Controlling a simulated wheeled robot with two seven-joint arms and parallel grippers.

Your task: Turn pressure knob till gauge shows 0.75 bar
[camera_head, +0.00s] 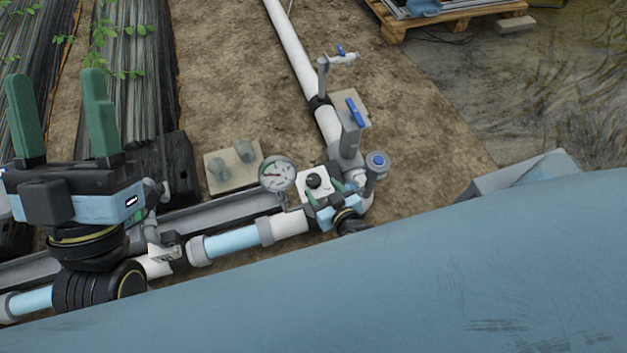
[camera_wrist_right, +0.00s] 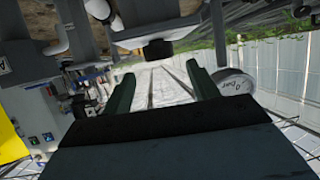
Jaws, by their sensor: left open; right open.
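The pressure gauge (camera_head: 278,173) has a round white dial in a grey rim and stands above the pipe; its needle is too small to read. In the right wrist view the gauge (camera_wrist_right: 236,86) is cut to a pale disc at right. The black pressure knob (camera_head: 314,181) sits on a white block just right of the gauge. My right gripper (camera_head: 324,192) is open beside the knob, with nothing held. In its wrist view the knob (camera_wrist_right: 158,50) appears beyond the gap between the green fingers, apart from them. My left gripper (camera_head: 62,125) is open and empty at left.
White and light-blue pipe (camera_head: 232,241) runs along the skid below the gauge. Blue-handled valves (camera_head: 355,112) stand right of and behind the knob. A pallet (camera_head: 450,14) lies at the back right. My own light-blue body covers the lower front.

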